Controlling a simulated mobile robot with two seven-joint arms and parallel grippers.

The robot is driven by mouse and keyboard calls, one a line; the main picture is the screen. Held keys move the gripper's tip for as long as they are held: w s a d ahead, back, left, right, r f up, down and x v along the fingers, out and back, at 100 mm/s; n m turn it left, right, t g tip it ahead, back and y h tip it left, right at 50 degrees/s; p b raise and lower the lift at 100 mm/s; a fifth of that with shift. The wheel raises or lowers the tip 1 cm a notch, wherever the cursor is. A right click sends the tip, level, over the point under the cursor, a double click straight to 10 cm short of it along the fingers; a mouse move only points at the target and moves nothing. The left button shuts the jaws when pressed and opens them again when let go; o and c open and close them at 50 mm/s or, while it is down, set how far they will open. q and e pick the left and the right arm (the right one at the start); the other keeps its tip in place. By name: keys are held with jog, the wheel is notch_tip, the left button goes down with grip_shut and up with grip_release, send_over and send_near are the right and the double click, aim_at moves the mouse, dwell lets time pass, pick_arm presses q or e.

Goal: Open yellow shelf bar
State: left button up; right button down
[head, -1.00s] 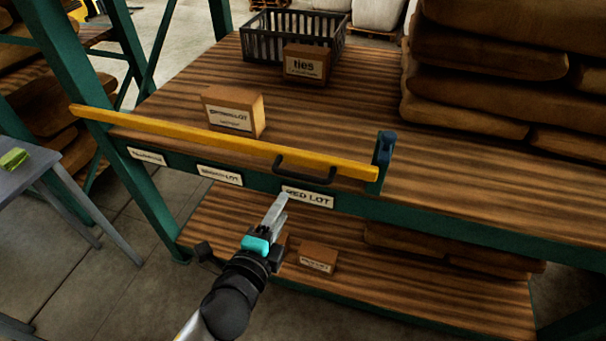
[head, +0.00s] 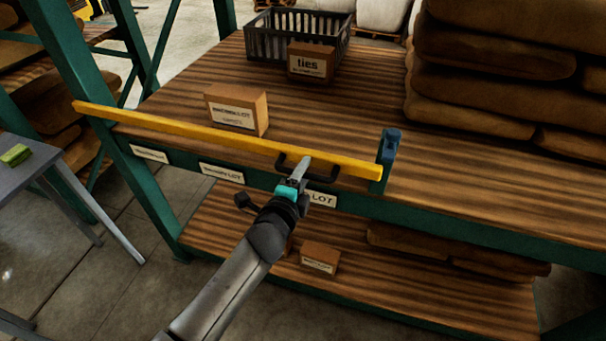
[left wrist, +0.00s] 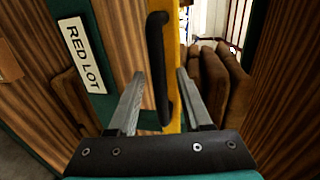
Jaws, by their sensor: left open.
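The yellow bar (head: 225,139) lies across the front of the upper shelf, its right end in a blue latch bracket (head: 389,150). A black handle (head: 322,178) is fixed to the bar near its right end. My left gripper (head: 302,168) is open at the handle and covers part of it in the head view. In the left wrist view, the black handle (left wrist: 158,65) runs between the two open fingers (left wrist: 160,88), with the yellow bar (left wrist: 176,50) behind it. The fingers look apart from the handle. My right gripper does not show.
The upper shelf holds a cardboard box (head: 238,110), a ties box (head: 311,63), a black crate (head: 262,42) and stacked brown sacks (head: 490,90). A lower shelf holds a small box (head: 320,257). A grey table (head: 40,170) stands at the left.

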pick_arm(q)
grip_shut()
dwell(0.4)
dwell(1.1)
